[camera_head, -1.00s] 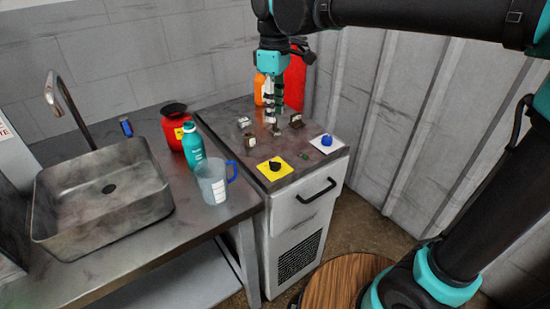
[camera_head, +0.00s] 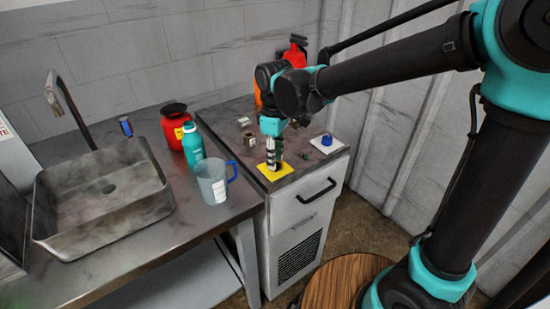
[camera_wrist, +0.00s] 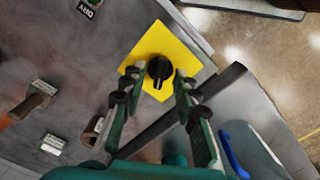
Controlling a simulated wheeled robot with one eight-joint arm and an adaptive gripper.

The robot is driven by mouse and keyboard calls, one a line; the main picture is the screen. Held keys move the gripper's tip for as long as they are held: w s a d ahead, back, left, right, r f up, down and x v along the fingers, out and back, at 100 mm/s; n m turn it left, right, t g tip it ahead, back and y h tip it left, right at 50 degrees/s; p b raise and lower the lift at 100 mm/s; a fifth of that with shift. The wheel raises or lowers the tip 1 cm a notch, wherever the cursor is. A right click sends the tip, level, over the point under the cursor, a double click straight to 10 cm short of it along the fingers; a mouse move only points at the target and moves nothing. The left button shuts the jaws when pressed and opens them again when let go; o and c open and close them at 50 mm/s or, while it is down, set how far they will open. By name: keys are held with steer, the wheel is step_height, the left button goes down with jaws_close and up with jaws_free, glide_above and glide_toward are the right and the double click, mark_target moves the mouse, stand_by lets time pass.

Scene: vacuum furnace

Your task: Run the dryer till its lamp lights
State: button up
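My gripper (camera_head: 273,167) points down over the yellow plate (camera_head: 286,170) on the cabinet top. In the wrist view its fingers (camera_wrist: 156,78) are apart. A black knob (camera_wrist: 159,67) on the yellow plate (camera_wrist: 152,44) shows between the fingertips; I cannot tell whether they touch it. In the head view the gripper hides the knob. A label reading DRY (camera_wrist: 87,11) with a small green lamp-like piece beside it is at the wrist view's top edge. I cannot tell whether it is lit. A blue knob (camera_head: 327,139) sits on a white plate.
Small labelled blocks (camera_wrist: 40,94) stand on the cabinet top. A measuring jug (camera_head: 212,183), a teal bottle (camera_head: 193,146) and a red container (camera_head: 175,130) stand on the left bench by the sink (camera_head: 90,225). A red extinguisher-like object (camera_head: 296,50) is behind the cabinet.

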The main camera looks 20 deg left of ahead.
steer(key=shift+f, duration=0.2)
jaws_close()
steer(key=shift+m, duration=0.3)
steer(key=m, duration=1.1)
stand_by(0.4)
steer(key=shift+m, duration=0.3)
stand_by(0.3)
